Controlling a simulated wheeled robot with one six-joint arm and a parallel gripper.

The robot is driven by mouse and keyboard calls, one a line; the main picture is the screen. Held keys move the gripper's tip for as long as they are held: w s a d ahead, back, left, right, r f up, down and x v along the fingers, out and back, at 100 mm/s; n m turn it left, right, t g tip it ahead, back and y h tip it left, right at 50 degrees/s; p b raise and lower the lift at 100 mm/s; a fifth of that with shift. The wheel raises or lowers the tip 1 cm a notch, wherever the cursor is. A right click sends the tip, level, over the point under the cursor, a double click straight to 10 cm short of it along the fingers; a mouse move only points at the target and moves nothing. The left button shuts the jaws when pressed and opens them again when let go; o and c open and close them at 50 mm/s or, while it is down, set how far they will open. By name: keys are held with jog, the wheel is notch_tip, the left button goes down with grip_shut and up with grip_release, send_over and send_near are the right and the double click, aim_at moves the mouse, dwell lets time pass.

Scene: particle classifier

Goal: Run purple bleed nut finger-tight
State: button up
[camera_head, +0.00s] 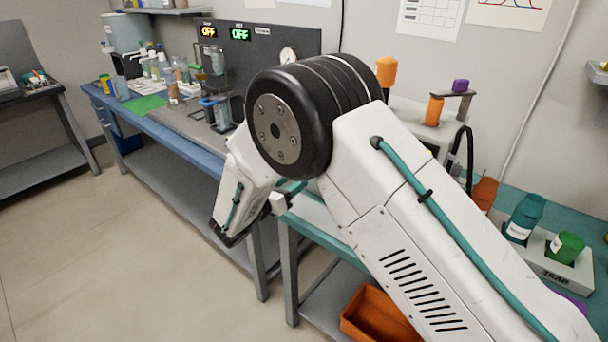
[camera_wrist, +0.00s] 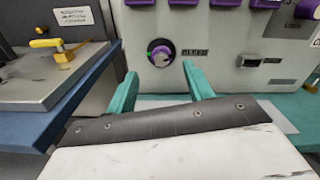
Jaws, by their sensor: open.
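In the camera_head view my own arm covers much of the machine, and I cannot make out the nut there.
Several purple knobs (camera_wrist: 183,3) line the machine's upper edge. A grey plate with a yellow-handled valve (camera_wrist: 62,55) stands on the blue bench at left. In the camera_head view, an orange bin (camera_head: 381,316) is low under the teal bench, and bottles (camera_head: 524,216) stand at right.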

jog(key=x, duration=0.6)
jog(key=c, duration=1)
